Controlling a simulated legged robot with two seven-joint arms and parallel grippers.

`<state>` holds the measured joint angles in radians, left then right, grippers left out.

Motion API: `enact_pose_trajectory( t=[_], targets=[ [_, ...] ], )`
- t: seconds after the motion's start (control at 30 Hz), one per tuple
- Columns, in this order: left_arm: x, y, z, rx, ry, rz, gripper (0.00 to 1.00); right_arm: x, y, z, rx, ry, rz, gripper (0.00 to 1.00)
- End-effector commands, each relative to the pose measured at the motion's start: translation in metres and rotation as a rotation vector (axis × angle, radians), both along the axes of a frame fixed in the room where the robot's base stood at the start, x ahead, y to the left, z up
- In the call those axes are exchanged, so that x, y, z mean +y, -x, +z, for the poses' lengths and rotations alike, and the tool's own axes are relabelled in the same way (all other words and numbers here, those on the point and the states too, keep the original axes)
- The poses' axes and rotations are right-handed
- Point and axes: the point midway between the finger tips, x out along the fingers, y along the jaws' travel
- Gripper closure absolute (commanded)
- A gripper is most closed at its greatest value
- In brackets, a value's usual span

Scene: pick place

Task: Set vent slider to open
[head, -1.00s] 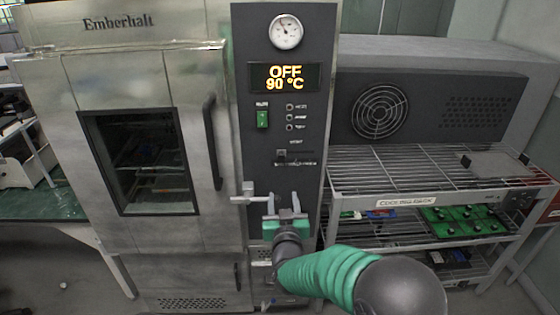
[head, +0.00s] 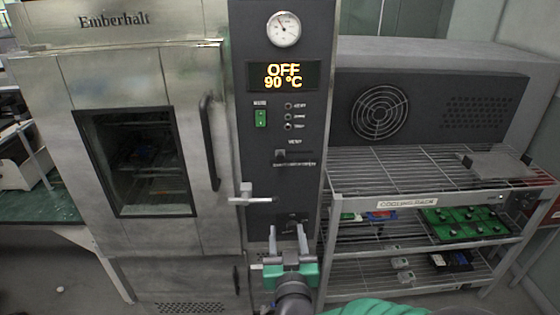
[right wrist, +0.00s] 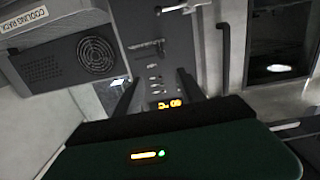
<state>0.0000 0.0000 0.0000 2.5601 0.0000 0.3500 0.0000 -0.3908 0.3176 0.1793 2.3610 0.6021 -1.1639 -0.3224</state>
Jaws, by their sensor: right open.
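The vent slider (head: 281,155) is a small dark knob on the oven's dark control panel (head: 310,185). It sits at the left end of its horizontal slot, under the vent label. The slider's panel area also shows, turned over, in the right wrist view. My right gripper (head: 288,240) is open and empty. It is in front of the lower panel, below the slider and apart from it. Its two fingers (right wrist: 158,92) frame the panel in the right wrist view. My left gripper is not in view.
A metal door latch handle (head: 250,198) sticks out left of the gripper, below the slider. The tall door handle (head: 209,143) is further left. A cooling rack (head: 425,200) with green boards stands at right. The display (head: 284,76) reads OFF, 90 °C.

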Motion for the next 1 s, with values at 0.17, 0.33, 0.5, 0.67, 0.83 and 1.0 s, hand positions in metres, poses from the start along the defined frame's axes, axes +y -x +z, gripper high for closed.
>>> enact_pose_trajectory(
  t=[0.17,0.33,0.5,0.67,0.83,1.0],
  targets=[
    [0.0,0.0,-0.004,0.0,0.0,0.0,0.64,-0.001,0.031,0.0,0.0,-0.001,0.001,0.53],
    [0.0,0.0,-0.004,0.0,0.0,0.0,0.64,-0.002,0.038,0.001,0.001,-0.001,-0.001,0.53],
    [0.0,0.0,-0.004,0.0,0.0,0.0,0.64,-0.001,0.038,0.001,0.001,-0.001,-0.001,0.53],
    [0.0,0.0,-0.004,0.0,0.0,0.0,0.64,-0.008,0.034,-0.016,0.089,-0.008,0.024,0.53],
    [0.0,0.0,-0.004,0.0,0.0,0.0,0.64,-0.046,0.051,-0.092,0.491,-0.02,0.094,0.53],
    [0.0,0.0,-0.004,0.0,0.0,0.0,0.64,-0.116,0.133,-0.162,0.987,-0.014,0.054,0.53]
  ],
)
